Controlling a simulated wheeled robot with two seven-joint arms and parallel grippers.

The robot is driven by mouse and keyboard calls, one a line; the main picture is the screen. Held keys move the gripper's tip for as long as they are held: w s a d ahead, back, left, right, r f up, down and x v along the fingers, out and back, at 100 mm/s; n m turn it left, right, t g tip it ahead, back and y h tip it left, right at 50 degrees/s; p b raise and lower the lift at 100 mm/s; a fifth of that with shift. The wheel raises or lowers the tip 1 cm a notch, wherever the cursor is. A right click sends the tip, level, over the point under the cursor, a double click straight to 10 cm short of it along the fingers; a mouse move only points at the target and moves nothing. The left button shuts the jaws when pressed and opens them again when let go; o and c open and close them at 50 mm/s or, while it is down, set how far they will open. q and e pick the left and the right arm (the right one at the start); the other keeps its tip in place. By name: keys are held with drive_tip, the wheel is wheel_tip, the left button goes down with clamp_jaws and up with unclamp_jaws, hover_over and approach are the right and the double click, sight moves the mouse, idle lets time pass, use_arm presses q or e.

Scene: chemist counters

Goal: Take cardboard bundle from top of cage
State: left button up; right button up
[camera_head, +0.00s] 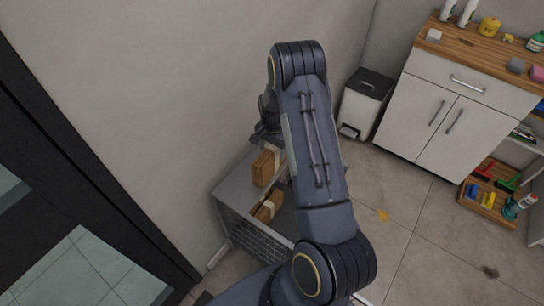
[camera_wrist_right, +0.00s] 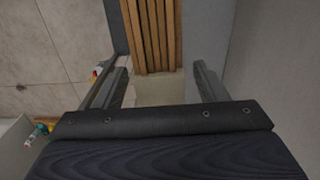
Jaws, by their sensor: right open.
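A grey cage (camera_head: 236,190) with a mesh side stands by the wall in the head view. A brown cardboard bundle (camera_head: 263,168) with a pale band sits on its top. A second brown bundle (camera_head: 266,209) is nearer, partly hidden by my arm. My right gripper (camera_head: 268,130) is above and just behind the far bundle, largely hidden by the arm. In the right wrist view, the open right gripper (camera_wrist_right: 161,82) has a slatted bundle (camera_wrist_right: 153,35) with its pale band ahead of and between the fingers. Contact cannot be told. My left gripper is out of view.
A white bin with a black lid (camera_head: 364,103) stands right of the cage. A white cabinet (camera_head: 455,110) with a wooden top holding bottles stands farther right. A wooden tray (camera_head: 487,192) with coloured items lies beside it. Open tiled floor (camera_head: 430,240) lies between.

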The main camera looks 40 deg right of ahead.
drive_tip(key=shift+f, duration=0.4)
drive_tip(key=shift+c, duration=0.3)
drive_tip(key=c, duration=1.2)
drive_tip(key=shift+r, duration=0.1)
